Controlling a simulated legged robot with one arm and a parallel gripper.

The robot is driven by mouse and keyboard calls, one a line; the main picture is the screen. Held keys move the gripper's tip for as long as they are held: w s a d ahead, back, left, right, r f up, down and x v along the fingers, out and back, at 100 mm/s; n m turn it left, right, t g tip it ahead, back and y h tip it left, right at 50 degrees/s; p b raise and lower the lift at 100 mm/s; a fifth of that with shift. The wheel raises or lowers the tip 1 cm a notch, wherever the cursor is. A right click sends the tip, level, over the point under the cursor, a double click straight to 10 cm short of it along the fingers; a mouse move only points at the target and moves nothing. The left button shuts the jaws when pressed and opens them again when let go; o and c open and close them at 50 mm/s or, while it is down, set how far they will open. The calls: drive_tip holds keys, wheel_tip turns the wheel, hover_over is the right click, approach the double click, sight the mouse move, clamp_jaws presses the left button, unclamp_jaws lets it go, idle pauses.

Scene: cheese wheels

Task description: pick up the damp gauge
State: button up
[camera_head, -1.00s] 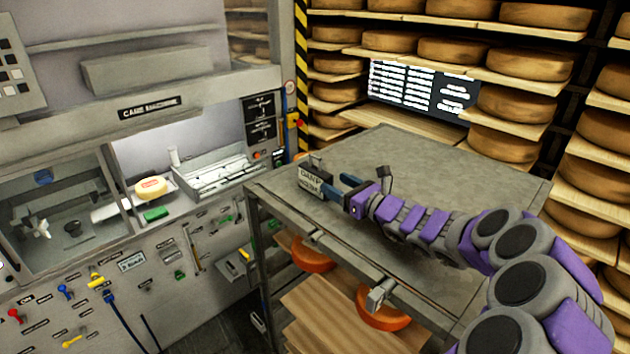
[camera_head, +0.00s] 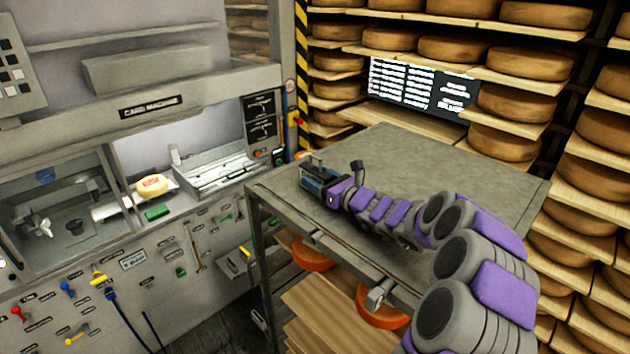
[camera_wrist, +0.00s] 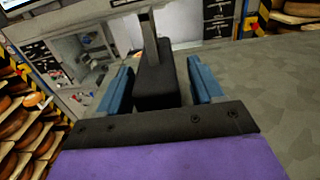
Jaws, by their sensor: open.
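In the head view only a bit of the gauge (camera_head: 311,162) shows behind my gripper (camera_head: 316,181). In the wrist view the dark block of the gauge (camera_wrist: 155,85) stands between the two blue fingers of my gripper (camera_wrist: 160,80), with a thin grey upright part beyond it. The fingers are open, one on each side of the block. A gap shows on the right; the left finger is closer to the block.
A cheese machine (camera_head: 150,108) stands at the left, holding a pale cheese (camera_head: 152,186) and a green block (camera_head: 156,212). Shelves of cheese wheels (camera_head: 516,102) and a dark screen (camera_head: 420,88) stand behind the table. Most of the tabletop is bare.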

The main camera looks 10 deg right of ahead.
drive_tip(key=shift+d, duration=0.1)
drive_tip(key=c, duration=1.1)
drive_tip(key=shift+c, duration=0.2)
drive_tip(key=shift+r, duration=0.15)
